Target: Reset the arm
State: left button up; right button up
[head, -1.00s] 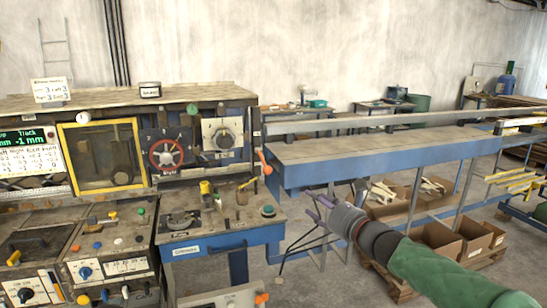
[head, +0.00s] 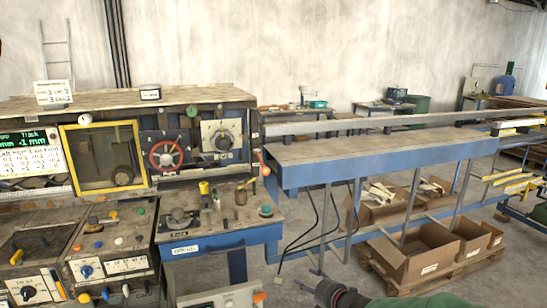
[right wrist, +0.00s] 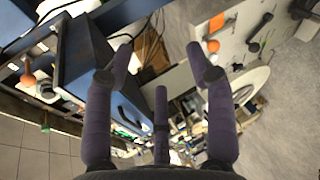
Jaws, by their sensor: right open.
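My right gripper (head: 322,276) is low at the bottom of the head view, right of centre, in front of the blue bench. Its purple fingers (right wrist: 160,75) are spread apart in the right wrist view, with nothing between them. It touches nothing that I can see. My right arm in its green sleeve comes in from the bottom right. My left gripper and left arm do not show in the head view.
A control machine with a red handwheel (head: 166,154) and a yellow-framed window (head: 103,156) stands at left. A long blue bench (head: 385,161) runs right. Cardboard boxes (head: 419,251) sit on a wooden pallet (head: 393,286) below it. Open floor lies in front.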

jog(key=s+f+m+g+h, duration=0.1)
jog(key=s+f+m+g, duration=0.2)
jog(key=s+f+m, duration=0.7)
jog(key=s+f+m+g+h, duration=0.1)
jog(key=s+f+m+g, duration=0.35)
jog(key=f, duration=0.95)
jog(key=s+f+m+g, duration=0.1)
jog(key=s+f+m, duration=0.2)
jog(key=s, duration=0.4)
jog(key=s+a+f+m+g+p, duration=0.1)
jog(key=s+f+m, duration=0.2)
jog(key=s+m, duration=0.3)
jog(key=s+f+m+g, duration=0.2)
jog(key=s+m, duration=0.3)
jog(key=s, duration=0.4)
jog(key=shift+s+a+f+h, duration=0.15)
jog(key=shift+f+h, duration=0.25)
jog(key=shift+f, duration=0.15)
